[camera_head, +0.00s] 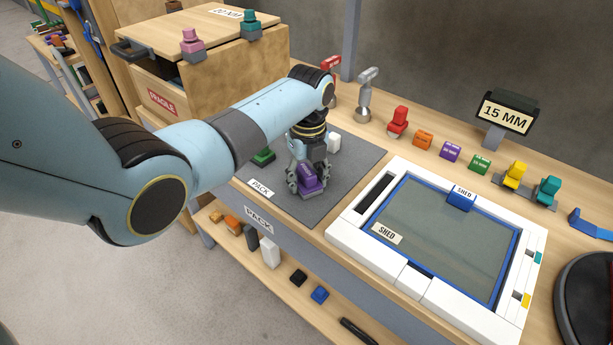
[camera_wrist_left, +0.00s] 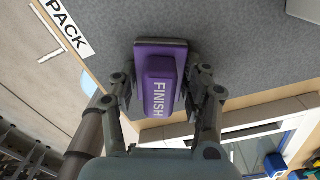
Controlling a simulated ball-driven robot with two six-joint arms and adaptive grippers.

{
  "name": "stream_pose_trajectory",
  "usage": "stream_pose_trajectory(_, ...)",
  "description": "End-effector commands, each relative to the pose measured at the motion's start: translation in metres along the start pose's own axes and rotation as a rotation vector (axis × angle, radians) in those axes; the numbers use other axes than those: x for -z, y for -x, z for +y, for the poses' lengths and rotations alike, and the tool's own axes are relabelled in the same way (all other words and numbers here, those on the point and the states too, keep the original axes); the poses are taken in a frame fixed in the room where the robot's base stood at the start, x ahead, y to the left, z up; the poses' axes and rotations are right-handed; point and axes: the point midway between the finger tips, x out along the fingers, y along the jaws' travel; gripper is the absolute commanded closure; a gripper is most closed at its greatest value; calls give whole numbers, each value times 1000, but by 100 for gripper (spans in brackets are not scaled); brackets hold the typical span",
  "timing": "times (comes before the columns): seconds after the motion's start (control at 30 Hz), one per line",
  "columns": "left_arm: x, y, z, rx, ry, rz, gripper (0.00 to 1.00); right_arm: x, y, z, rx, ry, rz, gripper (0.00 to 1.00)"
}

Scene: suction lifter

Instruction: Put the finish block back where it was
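My right gripper is not in view.
A green block (camera_head: 263,156) and a white piece (camera_head: 334,141) are on the mat. Right of it lies a white-framed SHED tray (camera_head: 345,228). Behind stand several coloured blocks (camera_head: 450,150) and a 15 MM sign (camera_head: 503,117). A wooden crate (camera_head: 225,75) stands at the back left.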

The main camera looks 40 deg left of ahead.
Motion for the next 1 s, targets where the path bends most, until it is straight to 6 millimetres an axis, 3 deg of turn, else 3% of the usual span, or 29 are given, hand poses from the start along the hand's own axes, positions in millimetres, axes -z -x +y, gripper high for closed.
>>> stream_pose_trajectory(0.03,0,0,0,0,0,0,46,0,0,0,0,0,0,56)
stream_pose_trajectory(0.17,0,0,0,0,0,0,30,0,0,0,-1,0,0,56)
stream_pose_trajectory(0.53,0,10,0,2,0,-1,30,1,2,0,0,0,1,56)
stream_pose_trajectory(1.0,-1,105,-1,3,0,-2,30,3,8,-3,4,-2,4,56)
